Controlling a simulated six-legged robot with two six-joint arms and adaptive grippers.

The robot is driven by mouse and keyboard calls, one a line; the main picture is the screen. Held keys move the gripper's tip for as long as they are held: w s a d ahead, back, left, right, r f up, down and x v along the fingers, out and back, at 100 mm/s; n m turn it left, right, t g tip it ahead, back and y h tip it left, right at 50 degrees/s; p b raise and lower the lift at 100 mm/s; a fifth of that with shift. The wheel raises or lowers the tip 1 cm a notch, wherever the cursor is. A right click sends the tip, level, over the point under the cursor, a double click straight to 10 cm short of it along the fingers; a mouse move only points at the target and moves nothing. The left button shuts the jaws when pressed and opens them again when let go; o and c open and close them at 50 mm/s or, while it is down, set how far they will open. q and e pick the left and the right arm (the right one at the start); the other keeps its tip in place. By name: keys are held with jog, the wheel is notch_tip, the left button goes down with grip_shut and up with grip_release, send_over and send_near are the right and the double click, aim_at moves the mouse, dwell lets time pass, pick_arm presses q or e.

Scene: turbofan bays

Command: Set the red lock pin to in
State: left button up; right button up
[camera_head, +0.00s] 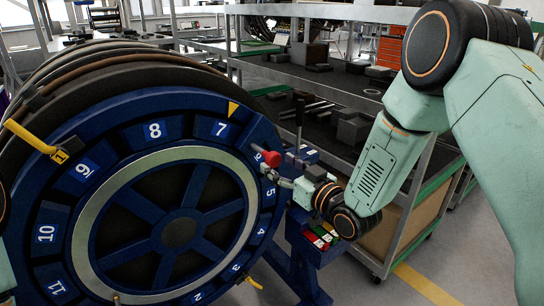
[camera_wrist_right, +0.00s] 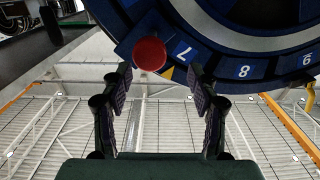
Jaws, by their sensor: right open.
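The red lock pin (camera_head: 272,158) has a round red knob and sits at the right rim of the big blue numbered wheel (camera_head: 187,98). The knob also shows in the right wrist view (camera_wrist_right: 150,53), face on, beside the number 7 plate. My right gripper (camera_head: 279,176) is just below and right of the knob in the head view. In the right wrist view my right gripper (camera_wrist_right: 160,76) has its fingers spread, with the knob beyond and between the tips. I see no contact. How far the pin is in is hard to tell. My left gripper is out of view.
A yellow pointer (camera_head: 233,108) sits by the 7. A dark upright lever (camera_head: 299,122) and a stand with coloured buttons (camera_head: 322,236) are close to my right gripper. A metal shelf rack (camera_head: 340,92) with dark boxes stands behind. A yellow handle (camera_head: 30,138) sticks out at left.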

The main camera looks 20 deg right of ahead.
aim_at(277, 160)
jog(key=w, duration=0.4)
jog(key=shift+d+f, duration=0.4)
jog(key=shift+w+a, duration=0.55)
jog(key=shift+a, duration=0.05)
jog(key=shift+a+r, duration=0.1)
jog(key=shift+a, duration=0.25)
jog(key=shift+s+a+r, duration=0.1)
jog(key=shift+s+r, duration=0.05)
jog(key=shift+s, duration=0.2)
jog(key=shift+d, duration=0.45)
jog(key=shift+c, duration=0.6)
jog(key=shift+w+d+f, duration=0.25)
jog(key=shift+w+d, duration=0.05)
jog(key=shift+d, duration=0.05)
jog(key=c, duration=0.3)
jog(key=shift+a+r, duration=0.15)
jog(key=shift+a, duration=0.45)
jog(key=c, duration=0.4)
jog(key=shift+d, duration=0.35)
jog(key=c, duration=0.3)
grip_shut()
jog(key=shift+a, duration=0.15)
